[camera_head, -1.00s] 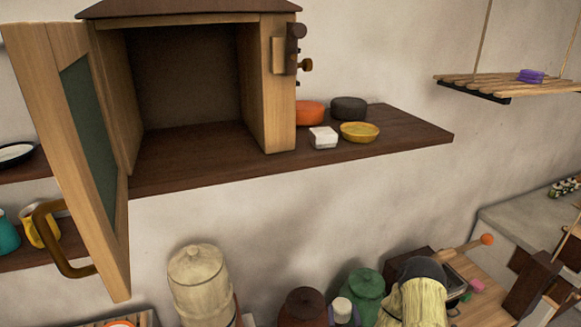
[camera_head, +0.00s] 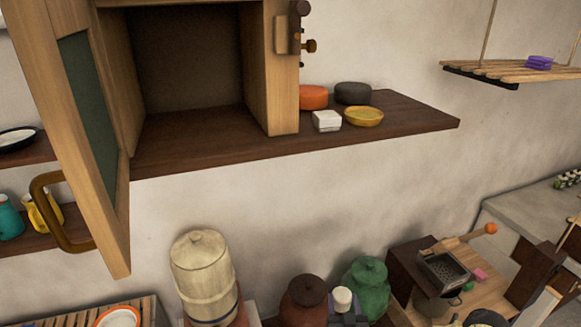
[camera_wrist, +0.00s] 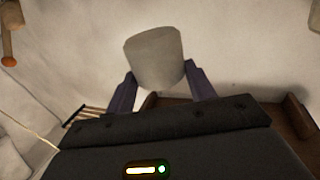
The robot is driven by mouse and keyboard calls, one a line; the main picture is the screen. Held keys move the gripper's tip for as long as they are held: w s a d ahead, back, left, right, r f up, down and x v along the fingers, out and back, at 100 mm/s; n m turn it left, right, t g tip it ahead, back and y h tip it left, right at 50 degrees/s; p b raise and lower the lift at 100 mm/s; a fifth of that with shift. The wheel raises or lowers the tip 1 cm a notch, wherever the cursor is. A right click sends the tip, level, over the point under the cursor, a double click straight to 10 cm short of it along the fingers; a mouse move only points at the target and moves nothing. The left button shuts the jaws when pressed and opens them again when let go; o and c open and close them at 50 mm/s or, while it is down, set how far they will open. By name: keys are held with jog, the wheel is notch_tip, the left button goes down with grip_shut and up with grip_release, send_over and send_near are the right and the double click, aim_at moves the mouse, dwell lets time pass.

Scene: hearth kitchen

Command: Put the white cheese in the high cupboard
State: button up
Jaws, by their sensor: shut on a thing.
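The white cheese (camera_wrist: 154,58), a pale, short cylinder, is held between the two dark purple fingers of my gripper (camera_wrist: 160,88) in the wrist view. In the head view, the white cheese (camera_head: 342,297) shows at the bottom centre, below the shelf level, with my gripper (camera_head: 345,315) partly cut off by the frame edge. The high cupboard (camera_head: 272,85) is at the upper left. Its door (camera_head: 112,215) stands open to the left, and the visible inside is empty. The cupboard's top is out of frame.
Jars stand below, including a green one (camera_head: 368,290). A slatted shelf (camera_head: 500,72) hangs at right.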

notch_tip(320, 180, down, 10)
jog(key=b, duration=0.9)
jog(key=shift+d, duration=0.2)
jog(key=s+f, duration=0.4)
jog(key=f, duration=0.1)
jog(key=shift+s+f, duration=0.2)
jog(key=shift+f, duration=0.05)
